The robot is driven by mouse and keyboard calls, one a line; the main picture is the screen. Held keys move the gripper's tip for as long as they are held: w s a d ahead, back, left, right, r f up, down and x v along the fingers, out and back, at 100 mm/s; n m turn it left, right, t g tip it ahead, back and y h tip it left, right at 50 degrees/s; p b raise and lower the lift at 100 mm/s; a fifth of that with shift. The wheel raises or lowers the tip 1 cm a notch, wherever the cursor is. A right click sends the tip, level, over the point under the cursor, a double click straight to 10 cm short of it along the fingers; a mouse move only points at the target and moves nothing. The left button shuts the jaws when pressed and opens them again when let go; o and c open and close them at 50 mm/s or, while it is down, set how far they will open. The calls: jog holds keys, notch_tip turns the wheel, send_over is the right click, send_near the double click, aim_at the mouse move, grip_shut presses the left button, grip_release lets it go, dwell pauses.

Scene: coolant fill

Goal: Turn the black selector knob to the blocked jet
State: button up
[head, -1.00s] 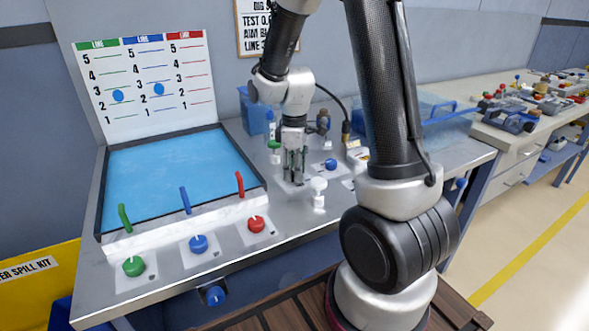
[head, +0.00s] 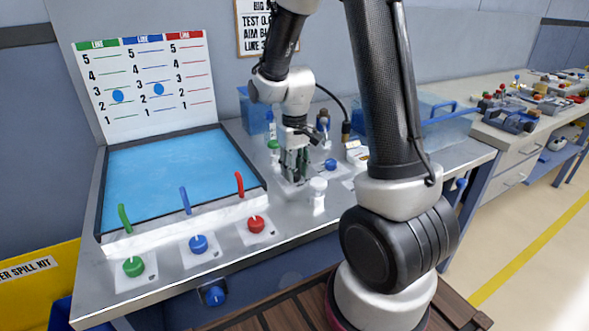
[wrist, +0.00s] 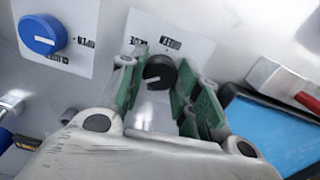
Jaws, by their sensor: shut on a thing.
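The black selector knob (wrist: 158,72) sits on a white label plate (wrist: 146,24) in the wrist view, with GREEN and BLUE readable beside it. Its pale mark faces the lower part of that view. My gripper (head: 294,178) points down over the bench and is shut on the knob, its green pads on either side. The green jet (head: 124,218), blue jet (head: 185,200) and red jet (head: 239,184) stand along the pool's front edge. The board (head: 146,85) shows blue discs under green and blue, none under red.
A blue knob (head: 330,165) with an OPEN/CLOSED label stands right of my gripper. A white-capped fitting (head: 318,190) is close in front. Green (head: 134,267), blue (head: 198,244) and red (head: 256,224) knobs line the bench front. The blue pool (head: 175,170) lies left.

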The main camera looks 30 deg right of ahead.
aim_at(295, 172)
jog(key=shift+m, duration=0.6)
jog(key=o, duration=1)
jog(key=shift+o, duration=0.2)
notch_tip(295, 172, up, 12)
